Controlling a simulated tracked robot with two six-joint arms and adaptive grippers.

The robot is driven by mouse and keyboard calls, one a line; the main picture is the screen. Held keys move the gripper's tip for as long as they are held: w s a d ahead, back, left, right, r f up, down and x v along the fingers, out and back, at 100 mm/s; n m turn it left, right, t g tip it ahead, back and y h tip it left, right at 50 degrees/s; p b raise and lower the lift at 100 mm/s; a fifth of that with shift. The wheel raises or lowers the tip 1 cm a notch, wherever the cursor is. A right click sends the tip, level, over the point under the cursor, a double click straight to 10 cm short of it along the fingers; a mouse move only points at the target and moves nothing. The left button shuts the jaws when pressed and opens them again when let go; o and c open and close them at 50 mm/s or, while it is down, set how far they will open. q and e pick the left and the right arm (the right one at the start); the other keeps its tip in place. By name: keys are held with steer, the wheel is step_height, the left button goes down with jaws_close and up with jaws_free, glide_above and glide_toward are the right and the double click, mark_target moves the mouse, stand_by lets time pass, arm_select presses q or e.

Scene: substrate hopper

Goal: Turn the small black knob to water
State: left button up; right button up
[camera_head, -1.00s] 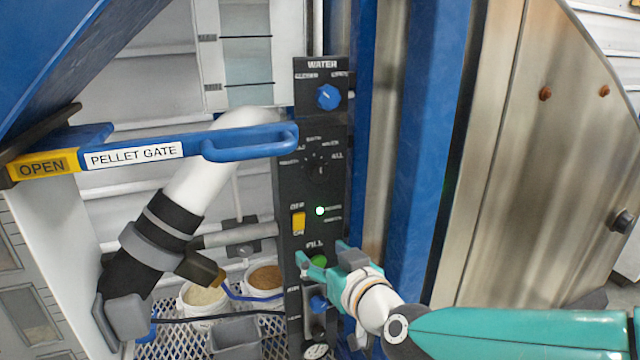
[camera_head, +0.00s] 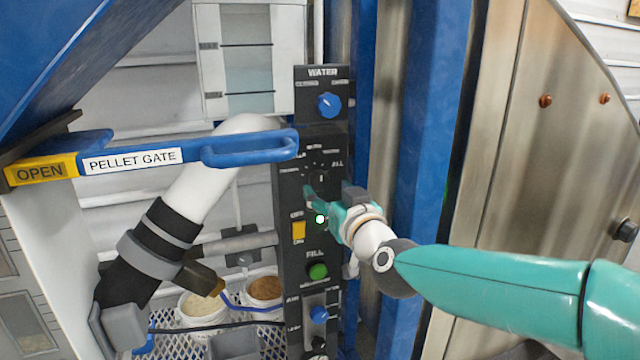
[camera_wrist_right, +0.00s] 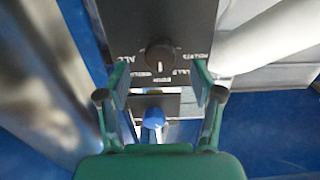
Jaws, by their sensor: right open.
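The small black knob (camera_head: 320,180) sits on the dark control panel, below the blue WATER knob (camera_head: 328,105). In the right wrist view the black knob (camera_wrist_right: 159,56) is round with a light pointer line and a ring of printed labels; ALL is readable. The word its pointer stands at is too blurred to tell. My right gripper (camera_head: 328,200) is just below the knob in the head view. In the right wrist view my open right gripper (camera_wrist_right: 160,82) has its fingertips on either side below the knob, apart from it and empty. My left gripper is not in view.
The blue PELLET GATE handle (camera_head: 250,147) reaches across to the panel's left edge. A yellow switch (camera_head: 299,230), green FILL button (camera_head: 317,271) and lower blue knob (camera_head: 318,314) are below. A blue post (camera_head: 425,150) stands right of the panel.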

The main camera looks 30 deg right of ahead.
mark_target(321, 184)
steer(key=x, duration=0.5)
steer(key=c, duration=1.1)
steer(key=shift+c, duration=0.3)
